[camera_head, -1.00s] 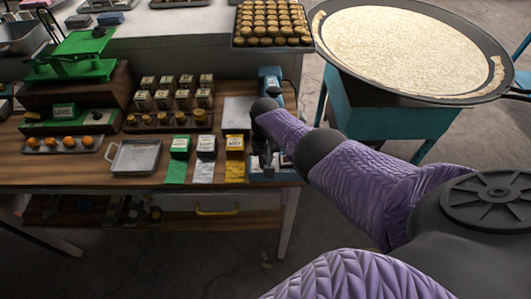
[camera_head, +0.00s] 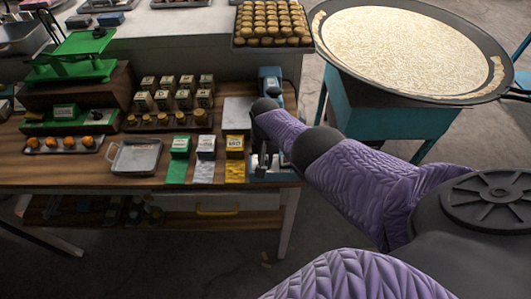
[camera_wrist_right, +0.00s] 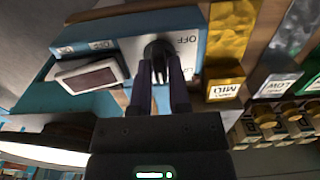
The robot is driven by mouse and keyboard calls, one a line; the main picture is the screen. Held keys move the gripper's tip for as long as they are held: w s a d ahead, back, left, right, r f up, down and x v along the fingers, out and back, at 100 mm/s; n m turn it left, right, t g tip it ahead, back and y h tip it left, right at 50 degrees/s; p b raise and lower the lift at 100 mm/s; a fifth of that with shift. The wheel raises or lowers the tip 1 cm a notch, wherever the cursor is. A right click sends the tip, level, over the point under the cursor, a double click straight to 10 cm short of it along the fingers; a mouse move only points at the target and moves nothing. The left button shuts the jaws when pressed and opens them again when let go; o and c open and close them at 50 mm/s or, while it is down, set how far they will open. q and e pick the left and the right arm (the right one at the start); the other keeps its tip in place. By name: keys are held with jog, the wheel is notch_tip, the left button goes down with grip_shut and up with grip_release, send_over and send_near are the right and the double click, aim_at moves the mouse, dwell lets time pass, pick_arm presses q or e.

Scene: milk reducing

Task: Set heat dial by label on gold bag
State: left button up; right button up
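The gold bag (camera_head: 235,146) stands at the right end of a row of bags, with a gold sheet in front; its label appears to read MID. It also shows in the wrist view (camera_wrist_right: 224,84). The black heat dial (camera_wrist_right: 158,49) is on the pale front panel of a blue device (camera_wrist_right: 196,22), with OFF printed beside it; other markings are partly hidden. My right gripper (camera_head: 264,160) is at this device. Its two dark fingers (camera_wrist_right: 160,78) straddle the dial and appear closed on its sides. The dial's exact pointing is hard to read. My left gripper is out of view.
A silver bag (camera_head: 206,147) and a green bag (camera_head: 181,147) stand left of the gold one. A metal tray (camera_head: 135,157) and a green scale (camera_head: 75,60) are farther left. A large round pan (camera_head: 400,50) is at the right, behind my arm.

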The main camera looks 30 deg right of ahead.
jog(key=o, duration=0.3)
jog(key=shift+o, duration=0.2)
notch_tip(320, 180, up, 10)
jog(key=p, duration=0.7)
jog(key=shift+f, duration=0.1)
